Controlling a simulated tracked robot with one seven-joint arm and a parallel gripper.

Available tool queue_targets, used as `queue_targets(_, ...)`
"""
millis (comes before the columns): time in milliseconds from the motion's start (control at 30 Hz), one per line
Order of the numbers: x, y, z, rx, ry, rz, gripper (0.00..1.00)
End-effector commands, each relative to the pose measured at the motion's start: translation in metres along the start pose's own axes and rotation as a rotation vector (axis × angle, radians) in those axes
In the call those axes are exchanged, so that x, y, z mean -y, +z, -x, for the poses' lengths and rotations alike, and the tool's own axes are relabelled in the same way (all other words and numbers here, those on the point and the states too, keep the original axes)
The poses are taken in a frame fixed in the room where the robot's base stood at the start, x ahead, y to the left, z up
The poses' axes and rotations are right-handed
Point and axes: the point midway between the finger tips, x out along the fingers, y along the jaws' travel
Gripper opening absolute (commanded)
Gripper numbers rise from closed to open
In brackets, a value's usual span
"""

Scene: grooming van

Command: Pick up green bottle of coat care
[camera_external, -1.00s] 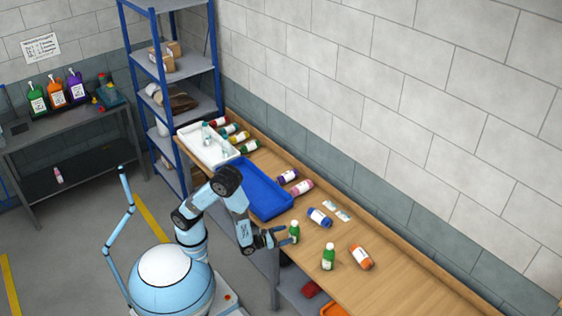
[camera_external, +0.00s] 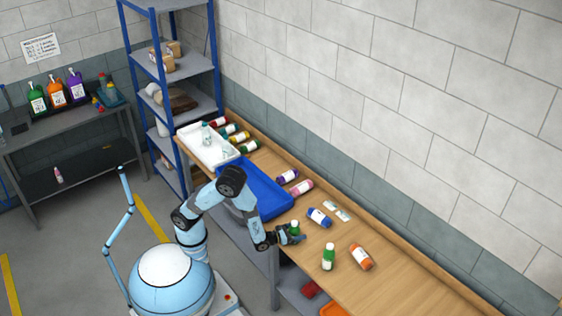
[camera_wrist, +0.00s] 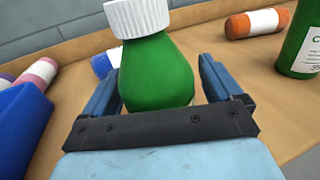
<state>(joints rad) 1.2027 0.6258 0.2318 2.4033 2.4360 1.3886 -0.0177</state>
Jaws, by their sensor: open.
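A green bottle (camera_external: 294,228) with a white cap stands upright on the wooden bench, close to its front edge. In the wrist view this green bottle (camera_wrist: 155,75) fills the middle, between the two blue fingers. My gripper (camera_external: 291,237) is open around it, one finger on each side, and the bottle's lower part is hidden by the gripper. I cannot tell whether a finger touches it. A second green bottle (camera_external: 328,257) stands upright to the right; it also shows at the right edge of the wrist view (camera_wrist: 301,45), its label only partly readable.
A blue tray (camera_external: 283,209) lies left of the gripper, with a white tray (camera_external: 190,139) beyond it. The bench's right end is clear.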

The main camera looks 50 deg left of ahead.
Motion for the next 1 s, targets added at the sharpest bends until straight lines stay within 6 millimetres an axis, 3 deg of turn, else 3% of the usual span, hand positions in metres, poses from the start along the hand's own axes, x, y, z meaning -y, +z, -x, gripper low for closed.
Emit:
queue_targets(67, 0.0000, 0.0001, 0.0001, 0.000, 0.000, 0.000, 0.86)
queue_targets(700, -0.0001, 0.0002, 0.0003, 0.000, 0.000, 0.000, 0.26)
queue_targets(1000, -0.0001, 0.0032, 0.0001, 0.001, 0.001, 0.002, 0.26)
